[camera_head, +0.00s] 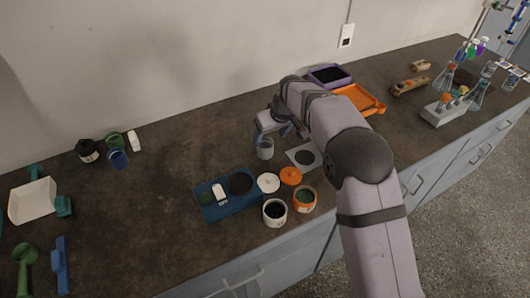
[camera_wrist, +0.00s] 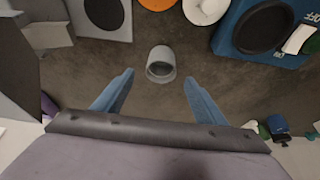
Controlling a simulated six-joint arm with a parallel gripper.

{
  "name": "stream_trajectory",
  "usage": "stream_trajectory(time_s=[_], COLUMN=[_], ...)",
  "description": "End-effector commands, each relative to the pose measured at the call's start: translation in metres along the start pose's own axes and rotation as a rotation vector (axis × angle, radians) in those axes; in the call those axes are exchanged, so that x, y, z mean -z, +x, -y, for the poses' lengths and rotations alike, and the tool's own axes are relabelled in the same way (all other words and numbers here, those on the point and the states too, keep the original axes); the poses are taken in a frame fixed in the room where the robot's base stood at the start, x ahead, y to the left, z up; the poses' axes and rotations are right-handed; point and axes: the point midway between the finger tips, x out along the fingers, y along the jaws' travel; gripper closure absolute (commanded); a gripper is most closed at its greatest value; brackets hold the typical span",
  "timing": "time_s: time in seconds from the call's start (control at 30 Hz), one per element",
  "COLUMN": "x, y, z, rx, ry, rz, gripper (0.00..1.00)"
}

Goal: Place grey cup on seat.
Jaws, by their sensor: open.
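The grey cup (camera_head: 265,152) stands on the dark bench top. In the wrist view the cup (camera_wrist: 160,60) shows ahead of my gripper (camera_wrist: 158,79), between the lines of its two blue fingers, with clear gaps on both sides. My gripper (camera_head: 271,131) is open and empty, low beside the cup. A flat grey plate with a dark round centre (camera_head: 294,151) lies to the right of the cup. A blue device (camera_head: 213,208) with a dark round pad (camera_head: 240,184) lies to the left. I cannot tell which of these is the seat.
A white lid (camera_head: 268,182), an orange lid (camera_head: 291,175), a white jar (camera_head: 274,215) and an orange jar (camera_head: 304,202) stand near the front edge. An orange tray (camera_head: 374,104) and a purple tray (camera_head: 330,69) lie behind my arm.

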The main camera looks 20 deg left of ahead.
Motion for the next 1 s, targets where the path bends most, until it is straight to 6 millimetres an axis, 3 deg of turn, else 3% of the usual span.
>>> stream_trajectory(time_s=[0.63,1.0], x=[0.001,0.003], y=[0.027,0.063], z=[0.002,0.004], rx=[0.000,0.000], ry=[-0.007,-0.007], rz=[0.005,0.005], gripper=[0.35,0.35])
